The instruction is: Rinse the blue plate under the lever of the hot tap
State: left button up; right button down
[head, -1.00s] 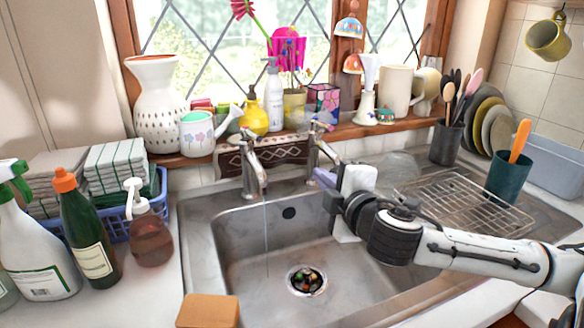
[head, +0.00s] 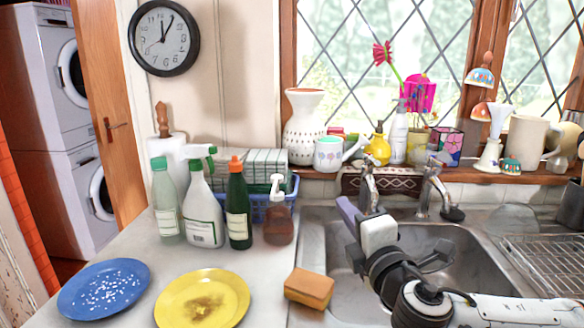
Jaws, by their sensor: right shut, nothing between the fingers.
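The blue plate (head: 103,288) lies flat on the counter at the lower left, with white bits scattered over its middle. Two metal taps, a left one (head: 368,188) and a right one (head: 428,190), stand at the back of the steel sink (head: 312,250). I cannot read which is hot. My right gripper (head: 347,212) is shut and empty. It appears over the sink's left part, in front of the left tap, and hides that tap's lower end and any water below it. It is well to the right of the plate. My left gripper is not in view.
A yellow plate (head: 203,300) with a brown stain lies right of the blue one. A sponge (head: 310,287) sits by the sink's left edge. Several bottles and a blue basket (head: 262,210) stand behind. A wire rack (head: 545,262) is at the right.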

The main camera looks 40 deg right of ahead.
aim_at(369, 158)
jog(key=u, duration=1.65)
jog(key=i, duration=0.6)
jog(key=z, duration=2.45)
jog(key=i, duration=0.5)
jog(key=u, duration=0.05)
